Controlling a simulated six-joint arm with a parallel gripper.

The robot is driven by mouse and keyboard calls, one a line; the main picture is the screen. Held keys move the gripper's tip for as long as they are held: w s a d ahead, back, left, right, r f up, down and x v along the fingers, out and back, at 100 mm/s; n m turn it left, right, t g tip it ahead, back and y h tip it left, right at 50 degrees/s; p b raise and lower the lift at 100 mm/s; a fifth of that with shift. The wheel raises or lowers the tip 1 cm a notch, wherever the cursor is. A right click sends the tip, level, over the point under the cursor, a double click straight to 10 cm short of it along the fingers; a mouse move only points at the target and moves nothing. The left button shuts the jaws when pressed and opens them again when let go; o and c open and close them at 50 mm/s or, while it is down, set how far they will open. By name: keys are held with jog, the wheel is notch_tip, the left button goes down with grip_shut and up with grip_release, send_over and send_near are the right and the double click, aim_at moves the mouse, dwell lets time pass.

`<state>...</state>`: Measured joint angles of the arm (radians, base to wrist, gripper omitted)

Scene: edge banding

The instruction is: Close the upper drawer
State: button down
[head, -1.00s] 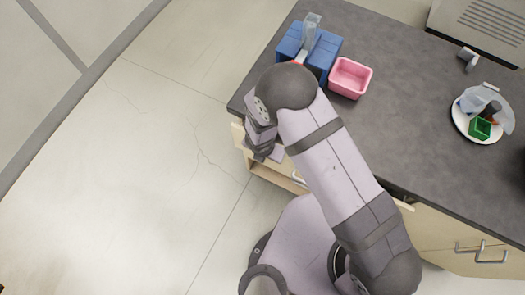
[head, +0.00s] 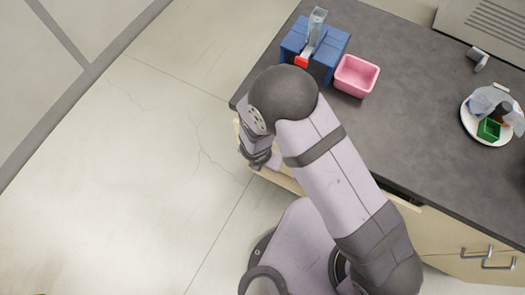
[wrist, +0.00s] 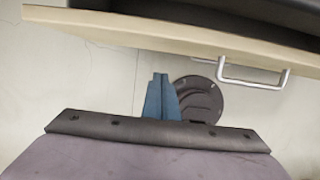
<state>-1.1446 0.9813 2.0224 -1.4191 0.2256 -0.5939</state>
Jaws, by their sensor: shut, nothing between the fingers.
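The upper drawer (wrist: 180,35) stands pulled out. Its pale wood front runs across the top of the wrist view, with a dark inside beyond it. A metal bar handle (wrist: 255,80) is on that front, to the right. My gripper (wrist: 160,78) is shut and empty, its blue fingers outside the drawer, below and left of the handle in the picture. I cannot tell whether the tips touch the front. In the head view my arm hides most of the drawer, and a dark gap (head: 402,190) shows behind its right end.
More handles (head: 476,252) show on the cabinet at lower right. The floor (head: 130,180) to the left is clear.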

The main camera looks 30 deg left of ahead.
jog(key=p+v, duration=0.4)
jog(key=v, duration=0.6)
jog(key=c, duration=2.1)
grip_release()
jog(key=s+f+n+t+h+b, duration=0.15)
jog(key=s+f+b, duration=0.25)
jog(key=f+b, duration=1.1)
jog(key=s+f+n+b, duration=0.2)
jog(key=s+f+b, duration=0.2)
jog(key=f+b, duration=1.1)
jog(key=w+d+r+n+t+h, duration=0.2)
jog(key=d+r+h, duration=0.1)
jog(key=d+r, duration=0.1)
jog(key=w+d+r+n+t+h+p, duration=0.1)
jog(key=w+d+r+n+t+h, duration=0.1)
jog(key=r, duration=0.5)
jog(key=w+d+r+n+t+h, duration=0.3)
jog(key=d+r+h, duration=0.2)
jog(key=d, duration=0.1)
jog(key=shift+w+d+r+p, duration=0.2)
jog(key=shift+d+r+p, duration=0.15)
jog(key=shift+r, duration=0.05)
